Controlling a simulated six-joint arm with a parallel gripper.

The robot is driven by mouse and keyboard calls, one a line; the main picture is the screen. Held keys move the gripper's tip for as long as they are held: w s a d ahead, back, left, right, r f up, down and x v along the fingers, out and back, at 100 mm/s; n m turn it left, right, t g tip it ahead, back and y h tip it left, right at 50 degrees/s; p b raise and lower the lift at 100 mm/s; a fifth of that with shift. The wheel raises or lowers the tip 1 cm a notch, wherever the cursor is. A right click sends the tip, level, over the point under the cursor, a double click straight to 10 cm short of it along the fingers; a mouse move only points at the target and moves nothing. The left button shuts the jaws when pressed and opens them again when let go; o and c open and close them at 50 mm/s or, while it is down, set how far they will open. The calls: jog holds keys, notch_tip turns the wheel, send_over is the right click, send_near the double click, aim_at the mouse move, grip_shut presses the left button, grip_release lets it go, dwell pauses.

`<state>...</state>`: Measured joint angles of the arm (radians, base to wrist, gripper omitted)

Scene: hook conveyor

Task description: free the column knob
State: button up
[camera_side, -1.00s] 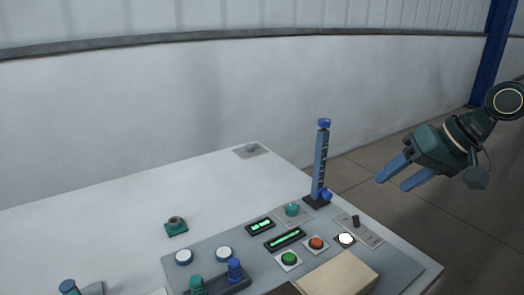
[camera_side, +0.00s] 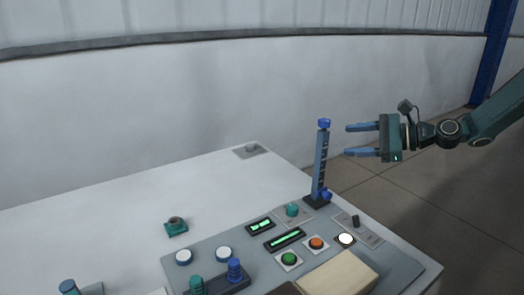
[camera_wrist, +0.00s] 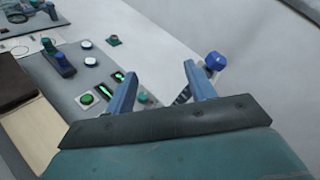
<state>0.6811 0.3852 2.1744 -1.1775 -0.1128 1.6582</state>
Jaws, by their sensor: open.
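The column (camera_side: 320,160) is an upright blue post with dark marks, standing on a dark base at the back right of the panel. A blue knob (camera_side: 324,123) caps its top, and a second blue knob (camera_side: 327,195) sits low by the base. My gripper (camera_side: 347,140) is open and empty, level, its fingers pointing at the column's upper part from the right and apart from it in this view. In the wrist view, the top knob (camera_wrist: 215,61) shows just right of the right finger, which partly hides the column. The low knob is not clear there.
The grey panel (camera_side: 215,270) carries lit displays (camera_side: 285,239), a green button (camera_side: 289,258), an orange button (camera_side: 316,243), white buttons and a teal knob (camera_side: 292,209). A beige box (camera_side: 338,275) lies at the front. The white table behind is mostly clear.

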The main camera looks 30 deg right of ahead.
aim_at(325, 119)
jog(key=w+d+f+m+t+h, duration=0.1)
jog(key=d+m+t, duration=0.3)
jog(key=d+m, duration=0.4)
jog(key=shift+w+d+m, duration=0.3)
jog(key=shift+w+d, duration=0.1)
jog(key=x, duration=1.3)
jog(key=shift+w+a, duration=0.1)
jog(key=shift+w, duration=0.3)
jog(key=shift+c, duration=0.3)
jog(key=c, duration=0.9)
